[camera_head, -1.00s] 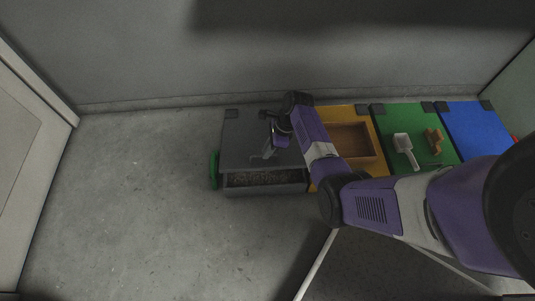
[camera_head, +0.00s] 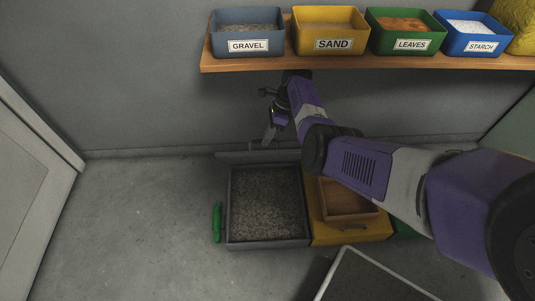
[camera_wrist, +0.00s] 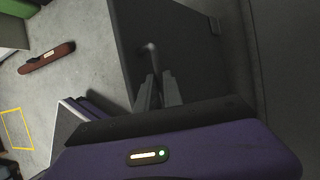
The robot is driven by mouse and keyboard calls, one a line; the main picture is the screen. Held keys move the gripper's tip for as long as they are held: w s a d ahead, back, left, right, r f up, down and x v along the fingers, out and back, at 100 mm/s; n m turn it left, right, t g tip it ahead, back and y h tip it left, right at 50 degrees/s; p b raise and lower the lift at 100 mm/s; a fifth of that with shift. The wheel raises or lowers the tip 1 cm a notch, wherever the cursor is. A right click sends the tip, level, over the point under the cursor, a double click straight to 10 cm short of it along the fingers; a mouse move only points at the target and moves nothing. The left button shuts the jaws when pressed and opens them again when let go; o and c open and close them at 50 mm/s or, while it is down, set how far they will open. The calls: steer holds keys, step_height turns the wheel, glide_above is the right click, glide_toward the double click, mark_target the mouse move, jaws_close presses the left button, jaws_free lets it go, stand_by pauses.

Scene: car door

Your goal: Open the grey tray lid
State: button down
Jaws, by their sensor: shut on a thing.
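The grey tray (camera_head: 267,243) stands on the floor with its inside exposed and full of gravel (camera_head: 267,203). Its grey lid (camera_head: 235,158) is swung up at the tray's back edge and shows nearly edge-on near the wall. In the wrist view the lid is a dark panel (camera_wrist: 192,40) filling the middle. My gripper (camera_head: 267,143) is at the raised lid, above the tray's back. In the wrist view my gripper (camera_wrist: 158,78) is shut on the lid's thin metal handle (camera_wrist: 151,48); the exact contact is small and dark.
A yellow tray (camera_head: 350,236) with a brown wooden lid or inset adjoins on the right, below my arm. A green object (camera_head: 217,222) lies left of the grey tray. A wooden shelf (camera_head: 370,63) with labelled bins hangs above. The floor at left (camera_head: 140,220) is free.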

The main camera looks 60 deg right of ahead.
steer(key=shift+w+d+r+b, duration=0.15)
steer(key=shift+w+d+b, duration=0.3)
steer(key=shift+d, duration=0.35)
steer(key=shift+w+d+r+b, duration=0.15)
steer(key=shift+w+d+b, duration=0.2)
steer(key=shift+w+d, duration=0.3)
steer(key=shift+s+d, duration=0.1)
steer(key=c, duration=1.5)
jaws_free()
steer(key=shift+r, duration=0.1)
